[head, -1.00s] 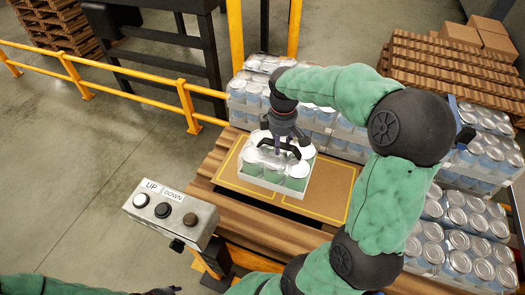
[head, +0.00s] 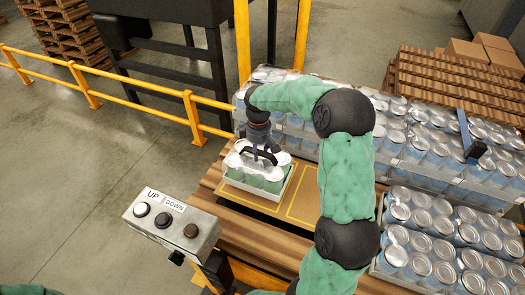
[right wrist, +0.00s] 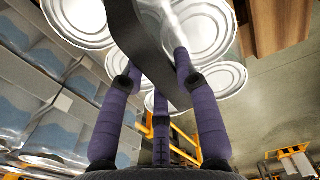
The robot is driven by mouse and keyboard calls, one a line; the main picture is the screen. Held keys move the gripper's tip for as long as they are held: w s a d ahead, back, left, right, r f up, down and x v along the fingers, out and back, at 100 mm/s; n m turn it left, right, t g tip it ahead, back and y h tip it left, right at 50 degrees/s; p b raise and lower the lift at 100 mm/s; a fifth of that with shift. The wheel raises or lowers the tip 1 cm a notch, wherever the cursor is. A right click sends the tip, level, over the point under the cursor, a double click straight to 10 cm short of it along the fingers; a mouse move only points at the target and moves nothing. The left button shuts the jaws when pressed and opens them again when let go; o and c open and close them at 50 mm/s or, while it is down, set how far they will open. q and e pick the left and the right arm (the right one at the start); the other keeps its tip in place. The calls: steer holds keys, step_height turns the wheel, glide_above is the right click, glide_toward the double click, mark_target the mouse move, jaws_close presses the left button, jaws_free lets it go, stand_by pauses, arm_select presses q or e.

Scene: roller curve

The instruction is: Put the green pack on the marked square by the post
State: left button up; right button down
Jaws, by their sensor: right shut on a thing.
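The green pack (head: 257,180), several cans with pale lids in a white tray, is at the left part of a brown sheet (head: 268,205). Yellow outlines mark squares on the sheet. The pack covers most of the left square; the right square (head: 302,206) is bare. My right gripper (head: 262,155) is above the pack, shut on its dark carry strap. In the right wrist view the purple fingers (right wrist: 160,95) hold the strap (right wrist: 145,45) over the can lids. I cannot tell whether the tray touches the sheet. My left gripper is out of view.
Yellow posts (head: 243,45) stand behind the pallet (head: 235,225). A button box (head: 170,220) marked UP and DOWN is at front left. Trays of blue cans (head: 432,160) stand behind and to the right. A yellow rail (head: 130,92) runs at back left.

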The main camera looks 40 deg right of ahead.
steer(key=shift+w+f, duration=0.3)
steer(key=shift+w, duration=0.05)
steer(key=shift+w+f+b, duration=0.1)
steer(key=shift+f+b, duration=0.55)
steer(key=shift+f, duration=1)
steer(key=c, duration=0.9)
jaws_free()
steer(key=shift+f, duration=0.1)
step_height(320, 180, up, 12)
steer(key=p, duration=0.3)
